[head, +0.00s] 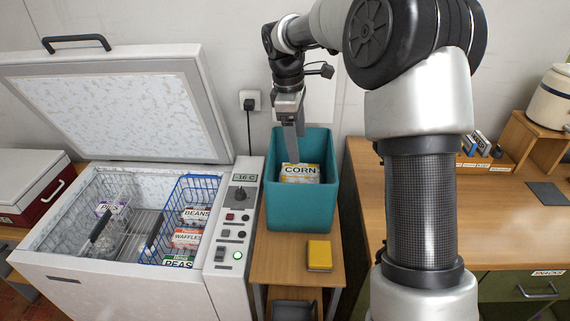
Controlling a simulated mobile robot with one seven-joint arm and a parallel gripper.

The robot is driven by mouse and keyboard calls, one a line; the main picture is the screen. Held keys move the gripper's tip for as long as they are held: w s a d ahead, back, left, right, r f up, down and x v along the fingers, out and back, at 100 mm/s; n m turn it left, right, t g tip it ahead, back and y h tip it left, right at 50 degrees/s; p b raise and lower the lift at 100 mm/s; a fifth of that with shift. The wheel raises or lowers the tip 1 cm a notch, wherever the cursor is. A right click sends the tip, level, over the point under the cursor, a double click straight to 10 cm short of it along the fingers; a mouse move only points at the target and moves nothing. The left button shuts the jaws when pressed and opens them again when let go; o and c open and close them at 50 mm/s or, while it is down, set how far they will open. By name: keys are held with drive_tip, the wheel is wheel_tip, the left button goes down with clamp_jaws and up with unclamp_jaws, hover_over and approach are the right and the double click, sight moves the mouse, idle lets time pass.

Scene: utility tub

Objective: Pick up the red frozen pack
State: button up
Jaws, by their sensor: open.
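The pack labelled WAFFLES (187,238), with red-orange on it, lies in the blue wire basket (153,246) in the open chest freezer. It sits between the BEANS pack (195,215) and the green PEAS pack (178,262). My gripper (294,155) is open and points down into the teal tub (301,212), to the right of the freezer. Its fingers are just above or beside a yellow and white CORN pack (300,173); I cannot tell if they touch it. My gripper is well away from the WAFFLES pack.
The raised freezer lid (125,105) stands behind the freezer. A second wire basket holds a purple-marked pack (110,208). A control panel (235,230) lies between freezer and tub. A yellow block (320,255) sits before the tub. A wooden counter (500,215) is at right.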

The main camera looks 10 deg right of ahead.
drive_tip(key=shift+n+g, duration=0.3)
drive_tip(key=shift+n, duration=0.6)
drive_tip(key=w+f, duration=0.1)
drive_tip(key=f, duration=0.4)
drive_tip(key=w+d+f, duration=0.1)
drive_tip(key=f, duration=1.1)
drive_tip(key=shift+w+d+f, duration=0.15)
drive_tip(key=shift+w+d, duration=0.2)
drive_tip(key=shift+w, duration=0.05)
drive_tip(key=shift+s+d+f, duration=0.1)
drive_tip(key=shift+s+f, duration=0.1)
drive_tip(key=shift+f, duration=1.25)
drive_tip(key=shift+s+f, duration=0.15)
drive_tip(key=shift+f, duration=1.3)
drive_tip(key=c, duration=1.3)
drive_tip(key=shift+c, duration=0.6)
drive_tip(key=shift+r, duration=0.15)
